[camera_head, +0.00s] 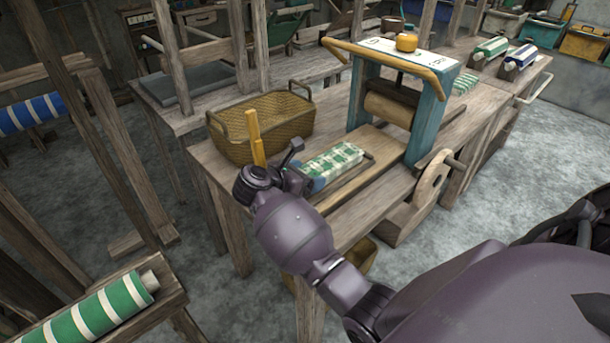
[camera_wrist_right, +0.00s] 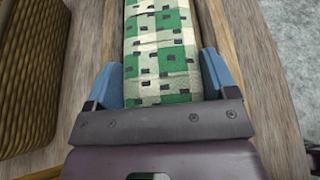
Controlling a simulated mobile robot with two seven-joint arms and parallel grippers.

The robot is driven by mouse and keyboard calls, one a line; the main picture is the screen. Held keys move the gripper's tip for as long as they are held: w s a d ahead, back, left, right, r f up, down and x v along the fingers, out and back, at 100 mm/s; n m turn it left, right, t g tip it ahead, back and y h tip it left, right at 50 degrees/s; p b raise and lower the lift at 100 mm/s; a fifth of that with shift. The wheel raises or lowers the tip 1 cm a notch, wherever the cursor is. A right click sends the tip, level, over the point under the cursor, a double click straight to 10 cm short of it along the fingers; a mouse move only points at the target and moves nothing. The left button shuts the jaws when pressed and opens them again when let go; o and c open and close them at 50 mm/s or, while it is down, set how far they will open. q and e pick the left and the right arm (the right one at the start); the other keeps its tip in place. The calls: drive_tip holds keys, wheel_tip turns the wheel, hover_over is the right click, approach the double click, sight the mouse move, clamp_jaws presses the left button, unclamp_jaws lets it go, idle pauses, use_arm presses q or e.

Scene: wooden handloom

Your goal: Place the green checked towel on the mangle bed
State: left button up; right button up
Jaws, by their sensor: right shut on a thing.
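The green checked towel (camera_head: 335,160) is a folded, long bundle in green and cream. It lies along the front part of the mangle bed (camera_head: 385,140), before the wooden roller (camera_head: 390,107). I cannot tell whether it rests on the bed or is just above it. My right gripper (camera_head: 318,184) is shut on the near end of the towel. In the right wrist view the blue fingers of the right gripper (camera_wrist_right: 160,85) sit on both sides of the towel (camera_wrist_right: 158,45), whose far end runs out of the picture. My left gripper is not in view.
A wicker basket (camera_head: 262,128) stands on the table left of the bed. The mangle's teal frame (camera_head: 427,117) and yellow bar (camera_head: 385,55) rise behind the towel. A wooden wheel (camera_head: 432,184) is at the right. Another green patterned cloth (camera_head: 465,83) lies beyond the mangle.

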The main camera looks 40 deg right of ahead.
drive_tip(key=shift+f, duration=0.2)
drive_tip(key=o, duration=0.9)
drive_tip(key=shift+r, duration=0.2)
drive_tip(key=shift+w+a+r, duration=0.1)
drive_tip(key=shift+a+r, duration=0.05)
drive_tip(key=shift+r, duration=0.05)
drive_tip(key=v, duration=1)
drive_tip(key=shift+v, duration=0.85)
